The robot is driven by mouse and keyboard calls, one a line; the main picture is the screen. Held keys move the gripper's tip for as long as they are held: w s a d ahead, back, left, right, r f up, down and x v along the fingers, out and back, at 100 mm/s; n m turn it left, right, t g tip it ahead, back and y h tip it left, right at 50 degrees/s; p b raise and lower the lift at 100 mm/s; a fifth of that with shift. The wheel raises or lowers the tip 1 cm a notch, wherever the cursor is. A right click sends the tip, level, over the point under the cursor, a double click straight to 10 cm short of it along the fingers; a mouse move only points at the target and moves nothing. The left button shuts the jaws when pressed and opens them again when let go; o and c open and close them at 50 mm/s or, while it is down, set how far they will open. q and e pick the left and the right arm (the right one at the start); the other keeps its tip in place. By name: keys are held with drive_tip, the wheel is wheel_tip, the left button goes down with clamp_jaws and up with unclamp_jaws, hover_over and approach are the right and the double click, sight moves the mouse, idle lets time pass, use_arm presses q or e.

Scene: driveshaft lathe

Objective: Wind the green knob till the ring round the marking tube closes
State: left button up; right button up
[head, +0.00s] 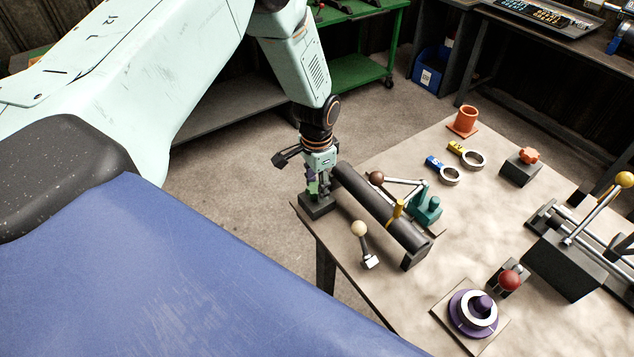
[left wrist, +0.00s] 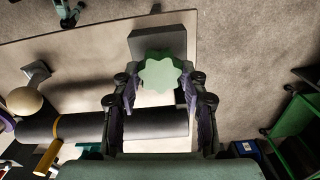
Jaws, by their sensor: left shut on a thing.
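The scalloped green knob (left wrist: 160,73) sits on a dark block (head: 317,206) at the table's left corner. My left gripper (head: 316,186) points down over it. In the left wrist view, its two fingers (left wrist: 160,98) stand on either side of the knob, and it is shut on it. Beside the block lies a long dark tube (head: 372,204) with a yellow band (head: 397,210) around it. I cannot tell whether this band is the task's ring, or how tight it is. In the head view, the fingers mostly hide the knob. My right gripper shows in neither view.
A lever with a cream ball (head: 359,229) stands close to the tube. A teal clamp (head: 427,209) with a brown-balled lever is behind it. Loose blue and yellow ring clamps (head: 455,168), an orange knob (head: 528,155) and a purple dial (head: 473,313) are farther right on the table.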

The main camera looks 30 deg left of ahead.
use_arm(q)
drive_tip(key=shift+s+f, duration=0.1)
idle(0.4)
drive_tip(key=o, duration=1.1)
drive_tip(key=shift+o, duration=0.2)
wheel_tip(320, 180, up, 12)
